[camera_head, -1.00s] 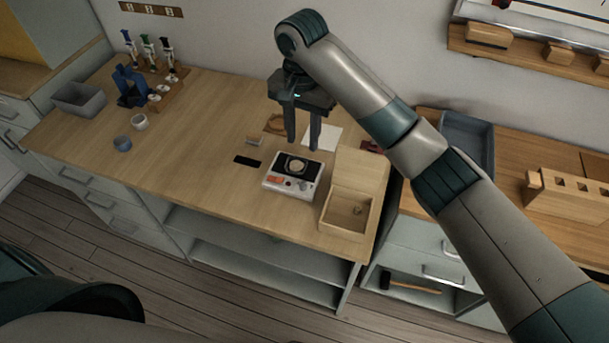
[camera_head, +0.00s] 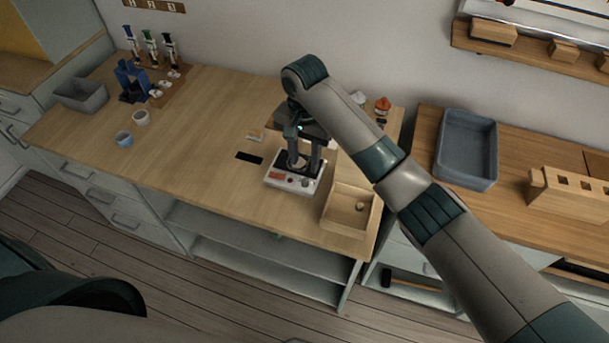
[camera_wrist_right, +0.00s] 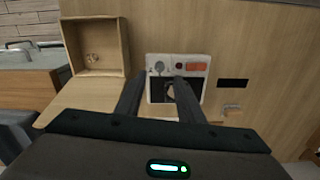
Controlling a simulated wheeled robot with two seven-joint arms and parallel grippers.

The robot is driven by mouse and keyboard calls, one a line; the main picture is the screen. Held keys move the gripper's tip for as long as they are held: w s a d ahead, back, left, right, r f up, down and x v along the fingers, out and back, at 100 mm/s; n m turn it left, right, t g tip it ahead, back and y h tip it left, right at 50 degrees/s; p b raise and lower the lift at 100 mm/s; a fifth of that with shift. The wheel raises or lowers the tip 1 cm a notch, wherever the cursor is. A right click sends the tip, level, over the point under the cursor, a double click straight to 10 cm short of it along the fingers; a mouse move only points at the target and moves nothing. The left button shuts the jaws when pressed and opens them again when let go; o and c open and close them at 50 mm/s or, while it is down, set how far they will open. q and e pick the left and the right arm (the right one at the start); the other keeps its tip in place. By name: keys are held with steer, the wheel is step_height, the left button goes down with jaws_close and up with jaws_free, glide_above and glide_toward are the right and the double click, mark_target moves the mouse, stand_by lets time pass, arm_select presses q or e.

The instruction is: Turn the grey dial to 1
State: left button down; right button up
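A small white device (camera_head: 282,184) stands on the wooden bench, with a dark top plate and a front panel. The grey dial (camera_wrist_right: 159,66) is on that panel in the right wrist view, beside a dark red button (camera_wrist_right: 179,66) and an orange-red patch (camera_wrist_right: 196,67). In the head view the dial (camera_head: 305,183) is small; its setting cannot be read. My right gripper (camera_head: 303,168) is open and empty, pointing down just above the device. In the right wrist view its fingers (camera_wrist_right: 158,90) are apart and cover part of the top plate. My left gripper is not in view.
An open wooden box (camera_head: 344,224) stands close beside the device. A black strip (camera_head: 249,158) lies to its left. An orange-capped bottle (camera_head: 382,106) stands behind my right arm. A grey tray (camera_head: 467,150) is on the right-hand bench. The bench's left middle is clear.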

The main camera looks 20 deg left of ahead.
mark_target(304, 181)
step_height(304, 181, down, 8)
steer(key=shift+p, duration=0.65)
jaws_close()
